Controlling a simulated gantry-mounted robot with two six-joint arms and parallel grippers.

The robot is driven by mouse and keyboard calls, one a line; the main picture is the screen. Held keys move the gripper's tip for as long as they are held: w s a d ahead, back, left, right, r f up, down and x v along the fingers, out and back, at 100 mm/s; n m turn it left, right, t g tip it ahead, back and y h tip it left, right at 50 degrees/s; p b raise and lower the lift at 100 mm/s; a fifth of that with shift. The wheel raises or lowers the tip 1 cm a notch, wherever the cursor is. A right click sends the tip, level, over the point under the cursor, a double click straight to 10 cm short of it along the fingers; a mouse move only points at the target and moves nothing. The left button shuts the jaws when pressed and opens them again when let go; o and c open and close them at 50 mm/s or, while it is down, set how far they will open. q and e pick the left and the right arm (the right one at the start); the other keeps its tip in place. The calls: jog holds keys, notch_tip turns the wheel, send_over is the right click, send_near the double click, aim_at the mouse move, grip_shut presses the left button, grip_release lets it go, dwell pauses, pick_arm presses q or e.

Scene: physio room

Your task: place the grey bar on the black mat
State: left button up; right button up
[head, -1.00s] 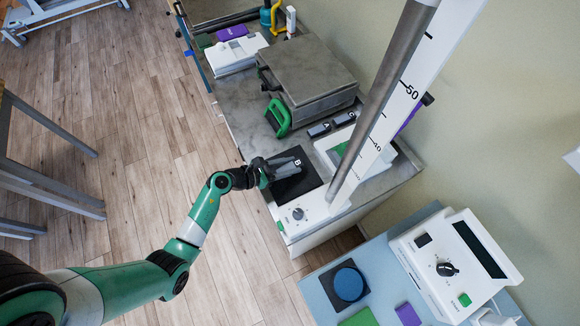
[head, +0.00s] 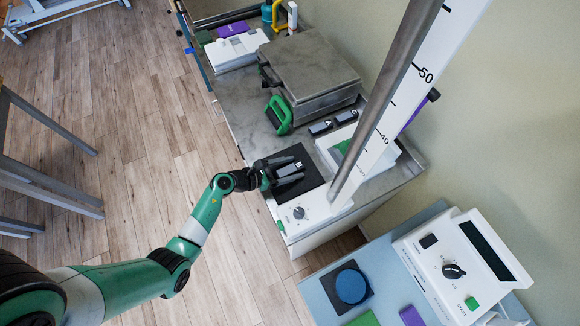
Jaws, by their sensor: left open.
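The grey bar (head: 298,165), marked B, is at the black mat (head: 309,180) and appears to lie flat on it. Its near part is partly hidden between my fingers. My left gripper (head: 291,172) is open, with one finger on each side of the bar, low over the mat. Whether a finger still touches the bar I cannot tell. My right gripper is not in view.
Two similar dark bars, A (head: 320,128) and C (head: 346,117), lie behind the mat. A green-handled item (head: 279,115) and a grey box (head: 308,70) stand farther back. A tall scale column (head: 385,110) rises just right of the mat.

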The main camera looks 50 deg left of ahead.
pick_arm(q)
jog(key=shift+r, duration=0.25)
jog(key=p+v, duration=0.3)
jog(key=v, duration=0.8)
jog(key=shift+s+a, duration=0.1)
jog(key=shift+s, duration=0.35)
